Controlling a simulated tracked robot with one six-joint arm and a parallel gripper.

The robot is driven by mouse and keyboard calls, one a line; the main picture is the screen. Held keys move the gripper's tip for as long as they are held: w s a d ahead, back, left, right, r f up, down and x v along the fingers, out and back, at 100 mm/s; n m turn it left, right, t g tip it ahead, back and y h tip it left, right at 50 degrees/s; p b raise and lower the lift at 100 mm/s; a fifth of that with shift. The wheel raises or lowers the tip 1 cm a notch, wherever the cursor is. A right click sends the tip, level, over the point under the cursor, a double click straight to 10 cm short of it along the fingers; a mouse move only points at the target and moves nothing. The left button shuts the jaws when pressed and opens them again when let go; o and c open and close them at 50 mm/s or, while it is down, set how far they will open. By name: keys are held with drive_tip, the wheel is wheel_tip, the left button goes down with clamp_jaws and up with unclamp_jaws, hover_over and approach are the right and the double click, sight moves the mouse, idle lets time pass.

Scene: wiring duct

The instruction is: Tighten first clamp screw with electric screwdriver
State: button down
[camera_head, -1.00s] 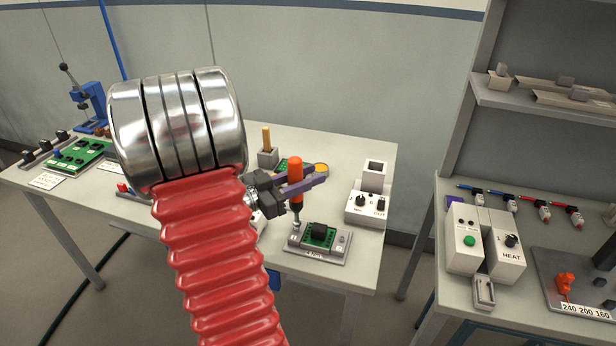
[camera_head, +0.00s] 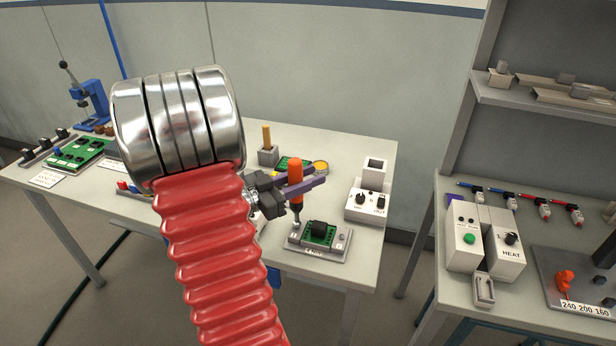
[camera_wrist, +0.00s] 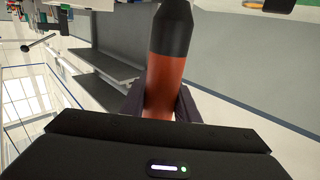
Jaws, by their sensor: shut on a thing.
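My gripper (camera_head: 303,188) is shut on the orange and black electric screwdriver (camera_head: 295,176), which hangs upright with its tip pointing down. The screwdriver also shows between the jaws in the wrist view (camera_wrist: 165,75). Its tip is at the left end of the grey clamp fixture (camera_head: 318,250), at or just above the left clamp screw (camera_head: 296,226); I cannot tell whether it touches. A green board with a black block (camera_head: 318,233) sits in the fixture. The screw head is mostly hidden by the tip.
A white control box (camera_head: 367,205) with a knob stands right of the fixture. A grey holder with a yellow handle (camera_head: 267,155) and a round orange-filled dish (camera_head: 320,167) are behind. The right bench (camera_head: 450,190) holds a heater unit and several small tools.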

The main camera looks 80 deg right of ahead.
drive_tip(key=shift+f, duration=0.45)
idle(1.8)
drive_tip(key=shift+r, duration=0.15)
drive_tip(key=shift+r, duration=2.95)
